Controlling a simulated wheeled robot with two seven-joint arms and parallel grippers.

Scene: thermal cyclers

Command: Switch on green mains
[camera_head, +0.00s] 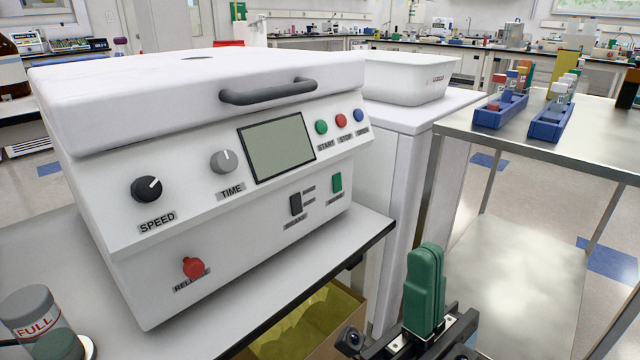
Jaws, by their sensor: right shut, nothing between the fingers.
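The green mains switch (337,183) is a small upright rocker on the right of the white machine's sloped front panel, with a dark label under it. A similar black rocker switch (296,204) sits just left of it. My right gripper (427,262) is at the lower right, in front of the machine and apart from it. Its green fingers point up and are shut together with nothing between them. The green switch is in full view. My left gripper is not in view.
The panel also has a screen (276,146), SPEED knob (146,189), TIME knob (223,161), red release knob (193,267) and coloured buttons. A lid handle (267,92) juts out above. A jar (37,318) stands lower left. A metal cart (555,150) holds blue racks at right.

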